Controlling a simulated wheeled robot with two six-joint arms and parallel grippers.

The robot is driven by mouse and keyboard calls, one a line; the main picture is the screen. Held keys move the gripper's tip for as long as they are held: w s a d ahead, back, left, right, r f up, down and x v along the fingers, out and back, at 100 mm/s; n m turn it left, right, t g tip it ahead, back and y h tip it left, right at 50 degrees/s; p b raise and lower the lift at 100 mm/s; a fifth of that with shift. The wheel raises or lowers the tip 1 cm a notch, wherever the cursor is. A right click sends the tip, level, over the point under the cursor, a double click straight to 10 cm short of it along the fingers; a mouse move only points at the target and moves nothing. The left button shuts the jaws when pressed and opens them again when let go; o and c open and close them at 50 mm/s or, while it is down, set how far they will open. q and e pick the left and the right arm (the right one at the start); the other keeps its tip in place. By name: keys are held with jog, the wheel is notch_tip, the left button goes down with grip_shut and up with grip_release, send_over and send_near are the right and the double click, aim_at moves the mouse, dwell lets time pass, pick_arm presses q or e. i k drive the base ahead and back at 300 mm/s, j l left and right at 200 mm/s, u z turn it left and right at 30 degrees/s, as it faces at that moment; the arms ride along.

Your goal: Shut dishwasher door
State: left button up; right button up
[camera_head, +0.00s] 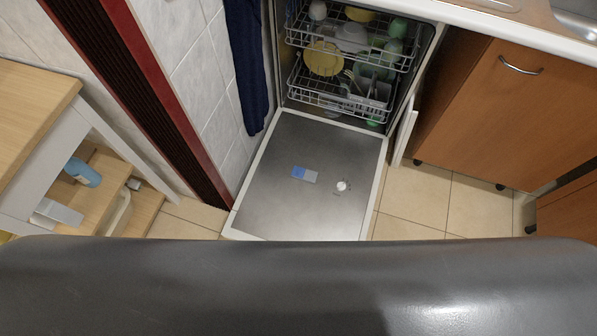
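The dishwasher door (312,205) is fully open and lies flat, low over the tiled floor. Its steel inner face points up, with a blue and grey label and a round white cap. Behind it is the open dishwasher, with an upper rack (345,50) and a lower rack (340,103), both holding dishes. The racks look to be inside the cavity. The door's near edge shows just beyond my dark grey body at the bottom of the view. Neither of my grippers is in view.
A wooden cabinet (510,110) stands right of the dishwasher under the counter. At left are a red-edged dark panel (150,95), a hanging dark blue cloth (245,60) and a shelf unit (30,130). Floor tiles (440,205) are clear right of the door.

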aim_at(271, 203)
jog(key=k+l+z, duration=0.2)
jog(key=k+l, duration=0.2)
jog(key=k, duration=0.3)
jog(key=k+l+z, duration=0.15)
jog(key=k+l, duration=0.4)
jog(key=k, duration=0.15)
